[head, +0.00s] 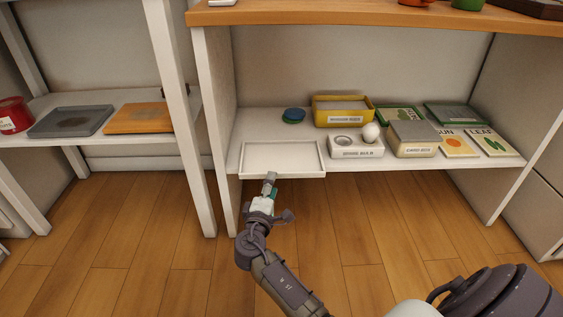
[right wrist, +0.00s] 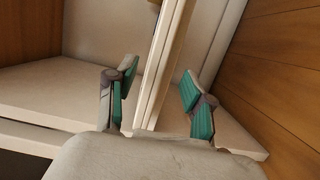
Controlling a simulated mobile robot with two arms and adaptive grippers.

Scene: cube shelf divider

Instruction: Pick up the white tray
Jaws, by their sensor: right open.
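The white tray (head: 283,158) is shallow and rectangular. It lies flat at the left front of the white shelf, its near side by the shelf's front edge. My right gripper (head: 270,179) is at the tray's near edge, left of its middle. In the right wrist view the gripper (right wrist: 160,77) is open, with one green-padded finger on each side of what looks like the tray's edge (right wrist: 160,75). I cannot tell whether either finger touches it. My left gripper is not in view.

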